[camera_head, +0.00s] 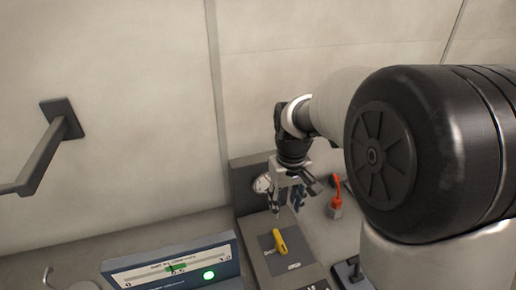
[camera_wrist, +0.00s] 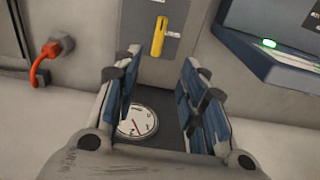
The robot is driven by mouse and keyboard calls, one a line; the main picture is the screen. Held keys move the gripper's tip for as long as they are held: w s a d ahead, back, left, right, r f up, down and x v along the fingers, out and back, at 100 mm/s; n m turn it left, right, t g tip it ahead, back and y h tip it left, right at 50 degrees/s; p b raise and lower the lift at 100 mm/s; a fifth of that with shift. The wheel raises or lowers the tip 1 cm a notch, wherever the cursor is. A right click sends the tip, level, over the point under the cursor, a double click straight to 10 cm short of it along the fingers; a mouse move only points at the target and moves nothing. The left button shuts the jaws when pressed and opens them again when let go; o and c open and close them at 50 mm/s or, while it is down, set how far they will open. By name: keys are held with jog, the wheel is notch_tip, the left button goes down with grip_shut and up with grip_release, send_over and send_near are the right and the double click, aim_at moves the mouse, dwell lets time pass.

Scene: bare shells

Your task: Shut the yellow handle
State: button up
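The yellow handle (camera_head: 280,242) is mounted on a grey plate on top of a grey box in the head view. It also shows at the top of the wrist view (camera_wrist: 158,36), beyond my fingertips. My gripper (camera_head: 287,205) hangs above the back of the box, apart from the handle. In the wrist view my two blue-padded fingers (camera_wrist: 158,90) are spread with an empty gap between them. A round white gauge (camera_wrist: 137,121) shows between the fingers and is partly hidden by them.
A display panel with a green light (camera_head: 209,275) stands left of the box. A red lever (camera_head: 337,193) is to the right of it. A dark bracket (camera_head: 62,120) sticks out from the wall at left. The wall rises close behind the box.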

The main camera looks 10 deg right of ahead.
aim_at(280, 240)
jog(key=f, duration=0.6)
jog(key=w+f+b, duration=0.1)
jog(key=f, duration=0.5)
jog(key=f+b, duration=0.1)
jog(key=f, duration=0.5)
jog(key=shift+w+f, duration=0.3)
grip_shut()
